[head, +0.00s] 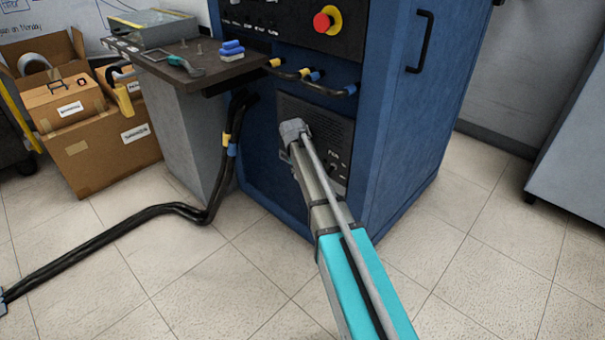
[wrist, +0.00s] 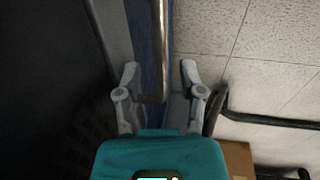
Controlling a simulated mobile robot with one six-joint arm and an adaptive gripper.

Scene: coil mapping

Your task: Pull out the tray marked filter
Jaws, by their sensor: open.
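A dark grille panel (head: 318,137) is on the lower front of the blue cabinet (head: 405,120), partly covered by my arm. In the wrist view my gripper (wrist: 159,70) is open, its two grey fingers spread. A shiny metal bar with a bent end (wrist: 158,45) shows between the fingers, apart from both. It looks like a handle, but I cannot tell what it belongs to. My gripper cannot be made out in the head view.
A dark shelf (head: 215,72) with tools juts out left of the grille. Black hoses (head: 150,212) run from the cabinet across the floor. Cardboard boxes (head: 105,155) stand at the left. A red stop button (head: 322,22) is above. The tiled floor (head: 470,270) at right is clear.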

